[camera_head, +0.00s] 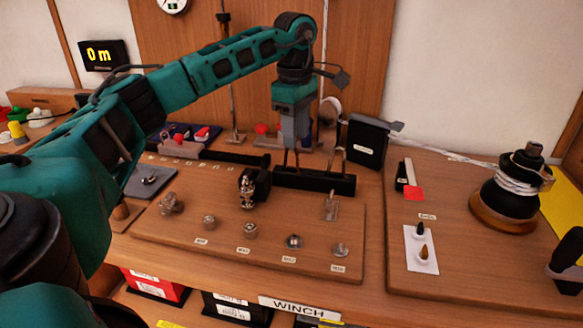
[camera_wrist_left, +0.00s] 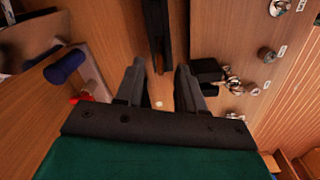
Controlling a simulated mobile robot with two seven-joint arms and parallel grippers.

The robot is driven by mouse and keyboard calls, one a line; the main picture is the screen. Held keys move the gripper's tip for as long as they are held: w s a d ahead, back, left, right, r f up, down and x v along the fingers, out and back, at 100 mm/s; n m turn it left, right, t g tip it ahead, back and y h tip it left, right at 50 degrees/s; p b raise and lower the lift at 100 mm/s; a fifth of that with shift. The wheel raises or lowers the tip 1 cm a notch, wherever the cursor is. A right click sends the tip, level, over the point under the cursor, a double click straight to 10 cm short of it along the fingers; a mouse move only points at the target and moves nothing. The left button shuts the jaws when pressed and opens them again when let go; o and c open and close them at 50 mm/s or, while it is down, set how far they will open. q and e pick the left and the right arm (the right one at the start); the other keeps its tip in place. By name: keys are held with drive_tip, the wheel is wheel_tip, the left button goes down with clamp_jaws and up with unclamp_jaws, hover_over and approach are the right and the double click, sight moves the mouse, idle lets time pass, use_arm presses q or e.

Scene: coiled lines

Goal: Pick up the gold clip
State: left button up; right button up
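A small gold pointed piece (camera_head: 424,252), which looks like the gold clip, stands on a white card on the right-hand board in the head view. A similar black piece (camera_head: 421,229) stands just behind it on the same card (camera_head: 411,260). My left gripper (camera_head: 292,150) points down over the back of the middle board, well to the left of the gold piece. In the left wrist view its two fingers (camera_wrist_left: 158,78) are apart with nothing held between them. The gold piece does not show in the left wrist view. My right gripper is not in view.
A black bar (camera_head: 315,182) lies below my left gripper. Several small metal fittings, one of them a knob (camera_head: 341,250), stand on the middle board (camera_head: 300,272). A dark winch drum (camera_head: 510,195) stands right of the card. Bare wood (camera_head: 470,275) lies between them.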

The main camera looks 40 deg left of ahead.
sight(297, 152)
use_arm(q)
wheel_tip(297, 152, down, 6)
drive_tip(key=shift+w+r+b, duration=0.15)
drive_tip(key=shift+b, duration=0.2)
drive_tip(key=shift+c, duration=0.2)
clamp_jaws()
